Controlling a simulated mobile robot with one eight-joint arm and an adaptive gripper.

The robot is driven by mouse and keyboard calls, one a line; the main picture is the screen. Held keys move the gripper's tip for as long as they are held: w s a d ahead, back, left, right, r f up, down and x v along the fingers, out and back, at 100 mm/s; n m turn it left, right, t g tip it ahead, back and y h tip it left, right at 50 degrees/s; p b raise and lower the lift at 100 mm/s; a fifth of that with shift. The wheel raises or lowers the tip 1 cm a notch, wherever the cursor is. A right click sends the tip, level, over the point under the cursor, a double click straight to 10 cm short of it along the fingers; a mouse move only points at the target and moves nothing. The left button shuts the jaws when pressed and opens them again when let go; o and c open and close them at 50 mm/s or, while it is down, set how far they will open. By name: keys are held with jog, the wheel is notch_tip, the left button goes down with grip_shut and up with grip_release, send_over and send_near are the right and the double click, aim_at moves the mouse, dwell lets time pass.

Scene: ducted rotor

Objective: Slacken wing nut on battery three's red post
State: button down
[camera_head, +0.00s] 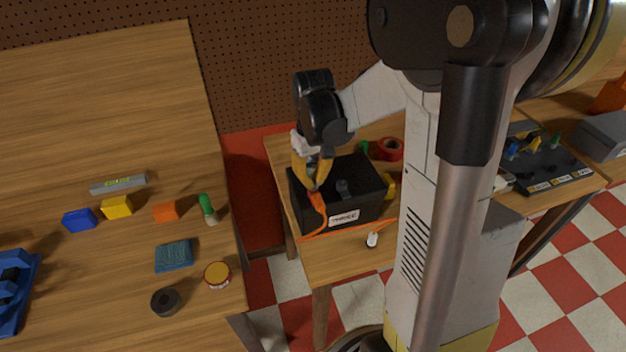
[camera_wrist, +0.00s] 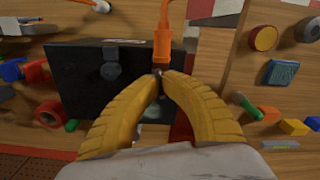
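Battery three (camera_head: 362,180) is a black box with a white label reading THREE on its front, standing on the wooden table. It also shows in the wrist view (camera_wrist: 80,85). An orange cable boot (camera_head: 317,200) is at the battery's left post, and its cable runs down the front; the boot also shows in the wrist view (camera_wrist: 162,42). A black cap (camera_head: 343,187) covers the other post. My gripper (camera_wrist: 159,76) points down over the left post, its yellow fingertips nearly together on a small dark metal piece, seemingly the wing nut, mostly hidden by them.
A red tape roll (camera_head: 390,149) and a yellow block (camera_head: 389,186) lie behind and right of the battery. A small white-and-black item (camera_head: 372,239) stands in front. The left bench (camera_head: 120,260) holds several blocks and small items. A gap separates the tables.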

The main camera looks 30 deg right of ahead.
aim_at(313, 180)
dwell(0.3)
jog(key=c, duration=1.6)
grip_release()
notch_tip(313, 180, up, 12)
